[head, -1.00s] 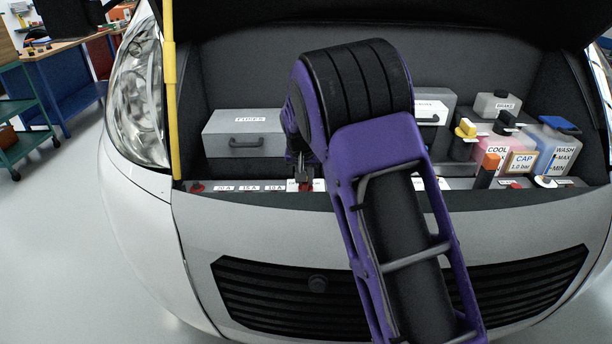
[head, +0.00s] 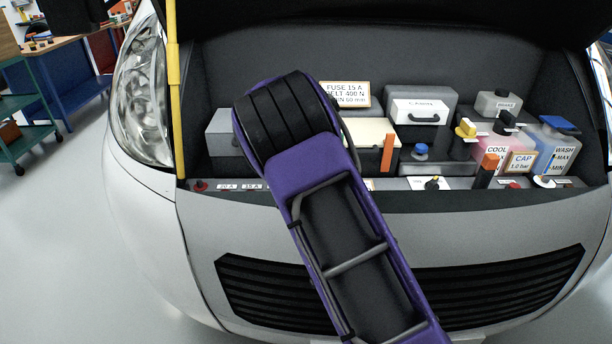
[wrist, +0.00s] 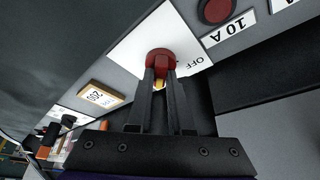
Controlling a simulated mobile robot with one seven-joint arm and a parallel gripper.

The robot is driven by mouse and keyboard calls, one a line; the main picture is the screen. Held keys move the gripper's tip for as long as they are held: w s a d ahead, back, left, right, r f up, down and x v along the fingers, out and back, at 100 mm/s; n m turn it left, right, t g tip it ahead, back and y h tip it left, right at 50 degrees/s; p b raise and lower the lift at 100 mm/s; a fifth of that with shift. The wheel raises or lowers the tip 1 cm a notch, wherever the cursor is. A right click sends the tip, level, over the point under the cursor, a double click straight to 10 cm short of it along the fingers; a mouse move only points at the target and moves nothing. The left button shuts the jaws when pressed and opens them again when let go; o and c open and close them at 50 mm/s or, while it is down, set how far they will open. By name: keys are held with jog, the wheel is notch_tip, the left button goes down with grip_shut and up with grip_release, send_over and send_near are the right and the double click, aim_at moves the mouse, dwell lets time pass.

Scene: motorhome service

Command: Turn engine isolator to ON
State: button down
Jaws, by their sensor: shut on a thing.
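The engine isolator is a red knob (wrist: 160,57) on a white plate (wrist: 142,38) in the wrist view. The word OFF is printed on the plate just right of the knob. My gripper (wrist: 162,72) is shut on the knob, with its two dark fingers on either side of it. A small yellow patch shows between the fingers, just below the knob. Other markings on the plate are hidden or too small to read. In the head view, my arm hides both the gripper and the isolator.
A red round fuse (wrist: 216,10) with a "10 A" label sits close to the right of the isolator plate. A framed tag (wrist: 102,97) lies to its left. In the head view, a blue-capped part (head: 421,152) and fluid tanks (head: 550,145) stand right. A yellow prop (head: 173,90) rises left.

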jog(key=shift+f, duration=0.1)
dwell(0.3)
jog(key=c, duration=0.8)
grip_release()
jog(key=p+v, duration=0.1)
jog(key=v, duration=1.6)
jog(key=shift+a+r, duration=0.1)
jog(key=shift+r, duration=0.15)
